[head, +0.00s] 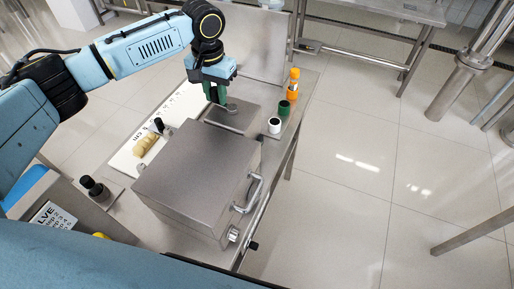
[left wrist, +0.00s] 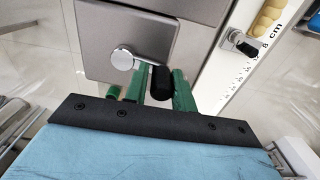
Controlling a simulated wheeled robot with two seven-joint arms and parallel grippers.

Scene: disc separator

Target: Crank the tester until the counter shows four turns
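The tester is likely the low grey metal box (head: 226,118) on the table in the head view; its face also fills the top of the left wrist view (left wrist: 100,25). A crank with a round silver hub (left wrist: 122,58) sits on it, its arm pointing to the right and ending in a black knob (left wrist: 161,80). My left gripper (head: 216,98) is over the box's left back part. In the left wrist view its green fingers (left wrist: 160,92) stand apart on either side of the knob; contact is unclear. No counter reading shows. My right gripper is out of view.
A large steel box (head: 190,165) with a bar handle (head: 254,192) stands in front. A white ruled strip (head: 180,106) and a tan ribbed piece (head: 146,145) lie left. White (head: 274,126), green (head: 284,108) and orange (head: 293,85) items stand at the right edge.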

